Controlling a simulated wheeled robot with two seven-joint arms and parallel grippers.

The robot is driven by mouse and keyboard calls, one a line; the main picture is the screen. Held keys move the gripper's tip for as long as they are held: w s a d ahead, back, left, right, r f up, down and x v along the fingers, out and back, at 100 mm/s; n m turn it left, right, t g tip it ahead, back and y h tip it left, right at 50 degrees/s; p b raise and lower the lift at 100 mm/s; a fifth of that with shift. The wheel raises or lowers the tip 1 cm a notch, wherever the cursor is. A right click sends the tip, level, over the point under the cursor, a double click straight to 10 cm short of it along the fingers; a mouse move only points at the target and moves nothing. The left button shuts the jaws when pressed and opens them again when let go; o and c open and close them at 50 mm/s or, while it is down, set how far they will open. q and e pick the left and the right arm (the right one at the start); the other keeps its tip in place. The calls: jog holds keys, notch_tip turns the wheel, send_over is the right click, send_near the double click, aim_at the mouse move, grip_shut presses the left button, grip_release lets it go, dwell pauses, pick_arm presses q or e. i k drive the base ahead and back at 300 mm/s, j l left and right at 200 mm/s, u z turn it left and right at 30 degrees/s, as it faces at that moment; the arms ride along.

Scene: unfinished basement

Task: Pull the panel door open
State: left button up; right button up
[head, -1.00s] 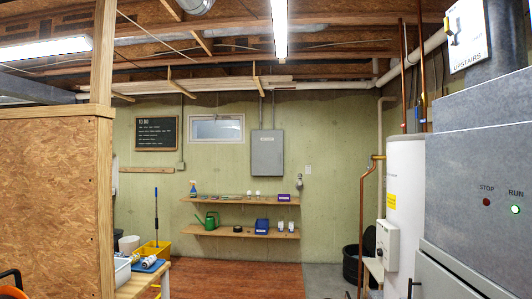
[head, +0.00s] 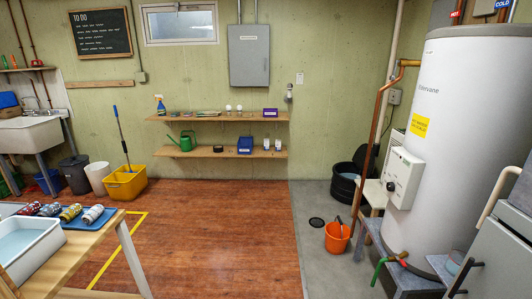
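The grey panel (head: 249,55) is mounted on the green back wall, right of the small window and above the shelves. Its door looks shut flat against the box. A latch or handle is too small to make out clearly. Neither of my grippers shows in the head view. The panel stands well ahead of me, across the room.
Two wooden shelves (head: 222,152) jut from the wall below the panel. A workbench (head: 70,262) with a white tub is at left. A water heater (head: 455,140) and orange bucket (head: 337,238) are at right. The reddish floor (head: 215,235) between is clear.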

aim_at(248, 45)
jog(key=i+l, duration=0.15)
jog(key=i, duration=1.6)
jog(key=i+l, duration=0.1)
jog(key=i, duration=1.6)
